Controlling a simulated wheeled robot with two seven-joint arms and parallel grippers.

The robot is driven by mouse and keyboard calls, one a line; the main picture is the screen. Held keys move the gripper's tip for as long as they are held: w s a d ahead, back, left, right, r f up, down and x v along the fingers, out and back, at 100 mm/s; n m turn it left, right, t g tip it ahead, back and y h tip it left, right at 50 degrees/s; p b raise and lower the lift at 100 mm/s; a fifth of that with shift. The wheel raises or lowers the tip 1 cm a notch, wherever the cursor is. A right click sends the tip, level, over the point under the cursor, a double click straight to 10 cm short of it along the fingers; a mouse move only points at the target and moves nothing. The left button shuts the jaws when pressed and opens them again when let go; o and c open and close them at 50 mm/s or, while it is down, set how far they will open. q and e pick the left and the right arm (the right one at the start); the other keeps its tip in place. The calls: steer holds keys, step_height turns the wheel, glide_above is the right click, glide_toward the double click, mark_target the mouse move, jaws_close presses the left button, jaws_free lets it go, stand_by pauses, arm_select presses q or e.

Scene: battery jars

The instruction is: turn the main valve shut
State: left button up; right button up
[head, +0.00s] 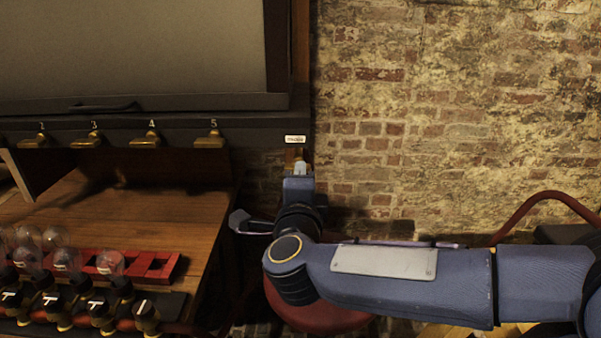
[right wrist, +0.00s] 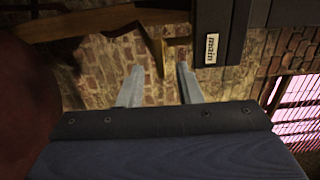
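The main valve shows in the right wrist view as a narrow brass lever (right wrist: 152,48), beside a white label reading "main" (right wrist: 211,48). In the head view the label (head: 295,139) sits at the right end of the dark ledge, and the valve below it is mostly hidden by my gripper. My right gripper (head: 300,167) points at the wall just under the label. In the right wrist view its two fingers (right wrist: 158,68) are apart, with the lever's lower end between them and gaps on both sides. My left gripper is not in view.
Brass taps (head: 145,137) with numbers line the ledge to the left. A wooden bench (head: 150,215) holds a red rack (head: 160,266), glass bulbs and black-knobbed fittings. A red round seat (head: 320,315) is below my right arm. The brick wall (head: 450,110) is bare at right.

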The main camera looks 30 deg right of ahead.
steer(key=shift+v, duration=2.15)
steer(key=shift+y, duration=0.3)
steer(key=s+a+f+n+y, duration=0.3)
steer(key=a+f+n+y, duration=0.35)
steer(key=n+y, duration=0.8)
steer(key=s+d+f+n+g+h, duration=0.1)
steer(key=s+f+n+g+h, duration=0.1)
steer(key=s+f+n+g, duration=0.9)
steer(key=s+r+m+t+p, duration=0.1)
steer(key=s+r+m+p, duration=0.1)
steer(key=r+p, duration=1.1)
steer(key=shift+s+d+m+p, duration=0.35)
steer(key=shift+s+p, duration=0.4)
steer(key=shift+p, duration=0.45)
